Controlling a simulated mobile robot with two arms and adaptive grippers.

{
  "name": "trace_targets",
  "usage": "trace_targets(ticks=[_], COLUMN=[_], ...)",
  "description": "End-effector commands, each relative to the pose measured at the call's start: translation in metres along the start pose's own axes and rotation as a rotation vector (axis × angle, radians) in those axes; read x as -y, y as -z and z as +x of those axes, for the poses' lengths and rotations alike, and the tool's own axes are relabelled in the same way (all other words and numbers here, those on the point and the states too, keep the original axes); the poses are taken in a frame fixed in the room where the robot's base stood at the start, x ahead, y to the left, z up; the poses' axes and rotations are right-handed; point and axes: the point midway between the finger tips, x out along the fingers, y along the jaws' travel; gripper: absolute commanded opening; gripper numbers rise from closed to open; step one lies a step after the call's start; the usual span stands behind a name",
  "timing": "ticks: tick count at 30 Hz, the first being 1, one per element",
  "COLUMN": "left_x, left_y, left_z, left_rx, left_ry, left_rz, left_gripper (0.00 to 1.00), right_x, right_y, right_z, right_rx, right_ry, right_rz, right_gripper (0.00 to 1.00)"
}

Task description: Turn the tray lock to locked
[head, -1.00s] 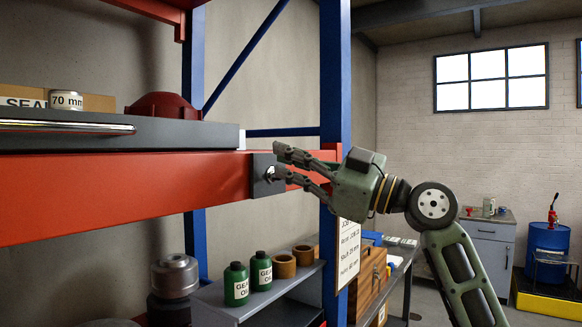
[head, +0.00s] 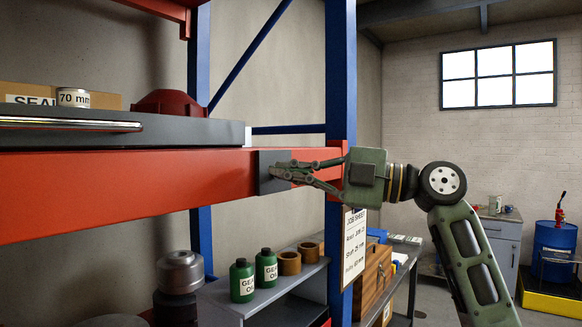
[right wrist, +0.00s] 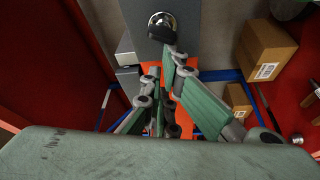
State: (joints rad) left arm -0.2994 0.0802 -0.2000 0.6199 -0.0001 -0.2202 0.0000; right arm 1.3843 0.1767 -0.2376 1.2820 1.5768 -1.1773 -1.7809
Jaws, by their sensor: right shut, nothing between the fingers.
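The dark grey tray (head: 190,130) with a chrome handle sits on the red shelf beam (head: 120,190). The lock's dark plate (head: 262,181) is on the beam's right part. In the right wrist view its round metal knob (right wrist: 160,18) shows on the grey plate (right wrist: 190,12), partly covered by a dark fingertip. My right gripper (head: 277,171) is in front of the plate, its fingers shut with nothing between them. In the right wrist view the gripper (right wrist: 165,60) reaches towards the knob; I cannot tell whether it touches. The lock's setting cannot be read. My left gripper is out of view.
A blue rack post (head: 341,90) stands just behind my right gripper. A ring marked 70 mm (head: 73,97) and a dark red part (head: 169,102) are on the tray. Green oil bottles (head: 242,281) stand on a grey shelf below.

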Motion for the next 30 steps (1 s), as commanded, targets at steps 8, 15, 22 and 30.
trace_targets(ticks=[8,15,22,30], left_x=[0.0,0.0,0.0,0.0], left_y=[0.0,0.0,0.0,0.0], left_z=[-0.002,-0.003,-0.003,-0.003], left_rx=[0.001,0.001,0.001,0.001], left_ry=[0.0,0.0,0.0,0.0], left_rz=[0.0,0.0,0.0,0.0], left_gripper=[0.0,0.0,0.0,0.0], right_x=[0.003,0.007,0.009,0.01], right_y=[-0.001,-0.002,-0.002,-0.003], right_z=[0.0,0.0,-0.001,-0.001], right_rx=[0.001,0.0,0.0,0.0], right_ry=[0.032,0.056,0.054,0.055], right_rz=[-0.092,-0.158,-0.157,-0.157], right_gripper=[0.0,0.0,0.0,0.0])
